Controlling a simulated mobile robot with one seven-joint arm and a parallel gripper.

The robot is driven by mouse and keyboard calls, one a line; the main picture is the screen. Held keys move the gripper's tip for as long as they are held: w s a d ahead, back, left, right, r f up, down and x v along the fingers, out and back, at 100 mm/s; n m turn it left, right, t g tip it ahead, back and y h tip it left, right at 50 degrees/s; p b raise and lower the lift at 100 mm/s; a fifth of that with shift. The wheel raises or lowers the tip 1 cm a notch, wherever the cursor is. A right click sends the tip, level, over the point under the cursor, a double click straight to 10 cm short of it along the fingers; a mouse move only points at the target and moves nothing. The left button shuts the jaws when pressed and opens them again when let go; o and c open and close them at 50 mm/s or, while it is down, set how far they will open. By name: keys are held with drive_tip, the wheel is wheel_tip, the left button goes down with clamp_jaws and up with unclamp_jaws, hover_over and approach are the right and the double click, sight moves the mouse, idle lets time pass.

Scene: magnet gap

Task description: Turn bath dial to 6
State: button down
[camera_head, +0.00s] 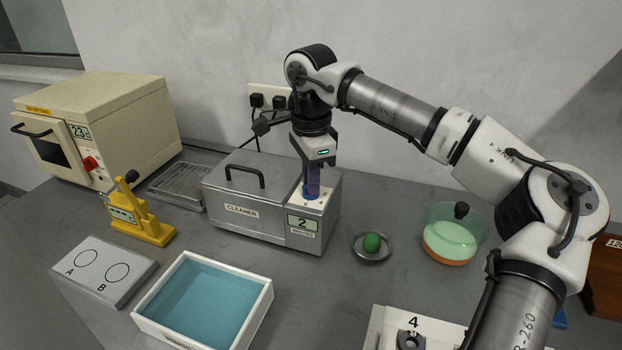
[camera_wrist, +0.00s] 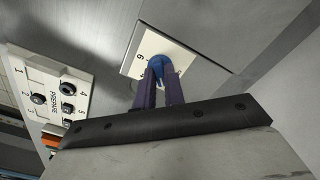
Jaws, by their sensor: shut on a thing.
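The grey cleaner bath (camera_head: 240,200) stands in the middle of the bench, with a black handle on its lid. Its front display (camera_head: 303,223) reads 2, with a label below that looks like MINUTES. The blue bath dial (camera_wrist: 158,62) sits on a white plate (camera_wrist: 178,56) on top of the cleaner's right end. A figure 6 shows on the plate beside the dial. My gripper (camera_wrist: 160,80) points down with its purple fingers shut on the dial. In the head view my gripper (camera_head: 311,190) covers most of the dial, so its pointer cannot be read.
A white tray of blue liquid (camera_head: 205,295) stands in front. A dish with a green object (camera_head: 372,243) and a green-lidded bowl (camera_head: 450,240) are to the right. A yellow press (camera_head: 140,222) and a cream oven (camera_head: 100,120) are left. A knob panel (camera_wrist: 55,95) shows in the wrist view.

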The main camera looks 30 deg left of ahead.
drive_tip(key=m+b, duration=0.1)
drive_tip(key=m, duration=0.6)
drive_tip(key=m+b, duration=0.1)
drive_tip(key=m, duration=0.5)
drive_tip(key=shift+m, duration=0.4)
drive_tip(key=m+b, duration=0.1)
drive_tip(key=m, duration=1.1)
drive_tip(key=shift+r+b, duration=0.1)
drive_tip(key=shift+b, duration=0.2)
drive_tip(key=shift+m, duration=0.3)
drive_tip(key=c, duration=1.5)
unclamp_jaws()
